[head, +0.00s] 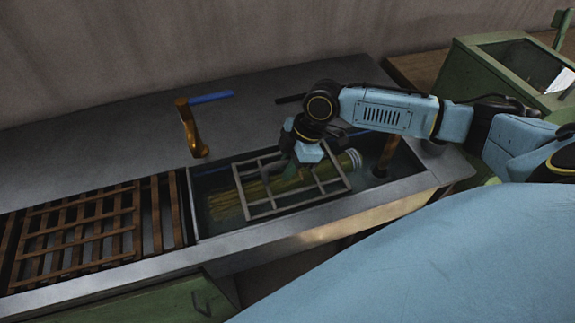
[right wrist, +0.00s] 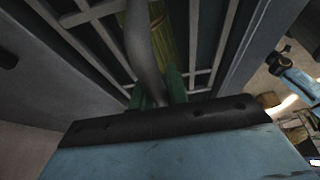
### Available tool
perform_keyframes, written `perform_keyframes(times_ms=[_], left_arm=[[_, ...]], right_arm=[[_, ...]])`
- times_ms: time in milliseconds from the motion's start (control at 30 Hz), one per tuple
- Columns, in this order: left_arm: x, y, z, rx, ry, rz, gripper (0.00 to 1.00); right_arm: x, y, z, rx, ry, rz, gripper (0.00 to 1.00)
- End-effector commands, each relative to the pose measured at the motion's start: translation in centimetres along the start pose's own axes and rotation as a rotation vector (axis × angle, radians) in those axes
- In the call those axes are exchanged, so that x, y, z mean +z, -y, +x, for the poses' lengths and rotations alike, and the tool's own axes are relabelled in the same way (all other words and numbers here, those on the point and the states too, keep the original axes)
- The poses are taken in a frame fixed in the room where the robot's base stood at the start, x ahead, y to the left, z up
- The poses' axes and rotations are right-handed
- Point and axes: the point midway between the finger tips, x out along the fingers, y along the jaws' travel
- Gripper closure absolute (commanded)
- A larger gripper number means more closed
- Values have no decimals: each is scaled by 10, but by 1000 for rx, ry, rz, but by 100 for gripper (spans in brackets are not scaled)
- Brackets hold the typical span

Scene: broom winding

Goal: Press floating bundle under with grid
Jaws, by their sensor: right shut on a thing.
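The grid (head: 300,204) is a pale grey frame with crossing bars, lying over the sink basin (head: 205,178). The bundle (head: 224,206), yellow-green stalks, lies in the basin beneath the grid, with its ends sticking out past the grid at left and right. My right gripper (head: 291,170) is over the middle of the grid. In the right wrist view its green fingers (right wrist: 158,90) are shut on the grid's grey upright handle (right wrist: 146,50). The bundle (right wrist: 164,32) shows beyond the bars there. How deep the bundle lies is hard to tell. My left gripper is not in view.
A brass tap (head: 190,130) stands behind the basin at left. A brown slatted rack (head: 80,235) is left of the basin. A green box (head: 500,65) stands at back right.

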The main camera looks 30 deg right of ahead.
Motion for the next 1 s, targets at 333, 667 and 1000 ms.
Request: perform_keyframes(times_ms=[333, 667, 1000], left_arm=[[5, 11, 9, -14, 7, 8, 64], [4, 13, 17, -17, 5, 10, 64], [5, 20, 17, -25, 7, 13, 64]], right_arm=[[8, -1, 21, 1, -2, 0, 100], [15, -1, 39, 1, -2, 1, 100], [16, -1, 41, 2, -3, 0, 100]])
